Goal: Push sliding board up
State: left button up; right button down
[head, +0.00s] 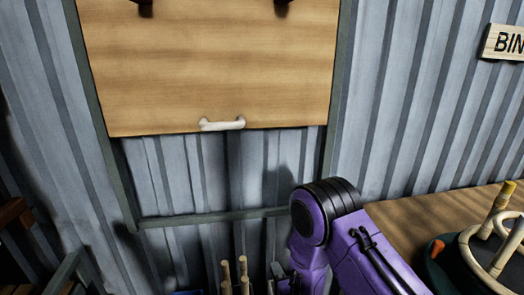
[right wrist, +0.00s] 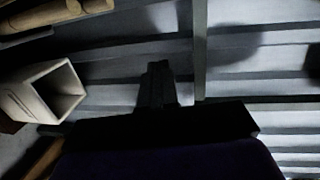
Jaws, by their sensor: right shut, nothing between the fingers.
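The sliding board (head: 210,65) is a light wooden panel in a dark metal frame on the corrugated wall. A pale handle (head: 222,124) sits near its lower edge. The board is high in the frame, with bare wall showing between its bottom edge and the lower crossbar (head: 215,218). My right gripper (head: 283,278) is low in the head view, below the crossbar and away from the handle, mostly hidden by my purple wrist. In the right wrist view its dark fingers (right wrist: 157,85) are together and empty. My left gripper is not in view.
Several wooden rods (head: 226,275) stand below the frame. A wooden table (head: 415,220) at right carries a round jig (head: 475,255). The right wrist view shows a pale square tube (right wrist: 55,90) left of the fingers. Open space lies before the wall.

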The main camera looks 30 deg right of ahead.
jog(key=w+a+r+m+t+b, duration=0.1)
jog(key=w+r+m+t, duration=0.4)
jog(key=r, duration=0.4)
jog(key=m+t+h+p, duration=0.5)
jog(key=m+p, duration=0.1)
jog(key=m, duration=0.8)
send_near(254, 128)
jog(key=x, duration=0.6)
jog(key=shift+w+d+f, duration=0.15)
jog(key=shift+w+d, duration=0.1)
jog(key=shift+w, duration=0.2)
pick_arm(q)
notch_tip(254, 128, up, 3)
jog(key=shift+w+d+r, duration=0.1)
pick_arm(e)
jog(key=shift+w+f, duration=0.1)
